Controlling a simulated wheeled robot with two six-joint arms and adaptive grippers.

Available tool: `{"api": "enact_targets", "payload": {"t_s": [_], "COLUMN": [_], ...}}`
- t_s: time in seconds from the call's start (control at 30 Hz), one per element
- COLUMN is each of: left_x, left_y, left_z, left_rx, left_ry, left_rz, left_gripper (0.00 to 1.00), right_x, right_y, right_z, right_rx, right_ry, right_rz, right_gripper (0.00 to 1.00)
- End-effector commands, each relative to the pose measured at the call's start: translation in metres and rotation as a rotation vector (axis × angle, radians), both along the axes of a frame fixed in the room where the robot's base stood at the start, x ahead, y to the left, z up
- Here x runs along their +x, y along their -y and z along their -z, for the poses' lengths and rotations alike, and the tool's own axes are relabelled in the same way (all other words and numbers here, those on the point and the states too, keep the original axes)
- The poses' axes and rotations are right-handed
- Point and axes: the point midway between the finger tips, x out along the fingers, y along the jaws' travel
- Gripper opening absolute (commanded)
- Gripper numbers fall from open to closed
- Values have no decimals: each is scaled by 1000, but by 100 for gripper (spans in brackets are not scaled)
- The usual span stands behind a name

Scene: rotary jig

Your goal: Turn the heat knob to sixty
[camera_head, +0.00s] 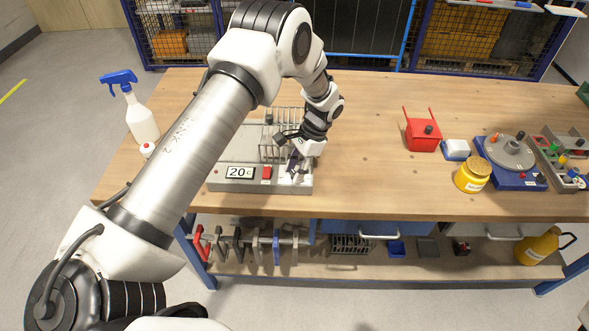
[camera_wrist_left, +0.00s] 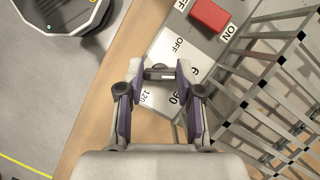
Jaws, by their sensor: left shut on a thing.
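The grey heating device (camera_head: 228,146) stands on the bench with a display (camera_head: 240,172) reading 20 and a red switch (camera_head: 267,172). My left gripper (camera_head: 297,165) reaches down to the right end of its front panel and hides the knob in the head view. In the left wrist view, my left gripper (camera_wrist_left: 160,71) is shut on the dark heat knob (camera_wrist_left: 160,74), one fingertip on each side. Around it the panel shows OFF, a partly covered 6, 90 and 120. I cannot tell which mark the knob points to. My right gripper is not in view.
A wire rack (camera_wrist_left: 272,92) rises close beside the gripper. A spray bottle (camera_head: 140,118) stands at the bench's left. A red holder (camera_head: 422,136), a yellow jar (camera_head: 472,175) and a blue-based rotary jig (camera_head: 514,178) stand at right. The bench's middle is clear.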

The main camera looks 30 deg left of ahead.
Motion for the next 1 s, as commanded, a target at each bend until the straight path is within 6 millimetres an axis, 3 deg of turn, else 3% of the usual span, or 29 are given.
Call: {"api": "enact_targets", "payload": {"t_s": [0.27,0.3,0.33,0.83,1.0], "left_x": [0,0,0,0,1], "left_y": [1,1,1,0,-2], "left_z": [2,2,2,0,-1], "left_rx": [-2,-2,-2,-1,-3], "left_ry": [0,0,0,1,1], "left_rz": [-1,-1,-1,-10,-204], "left_gripper": [0,49,60,60,60], "right_x": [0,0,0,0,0], "right_y": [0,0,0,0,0], "right_z": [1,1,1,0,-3], "right_rx": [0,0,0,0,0], "right_ry": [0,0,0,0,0], "right_rz": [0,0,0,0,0], "right_gripper": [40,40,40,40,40]}}
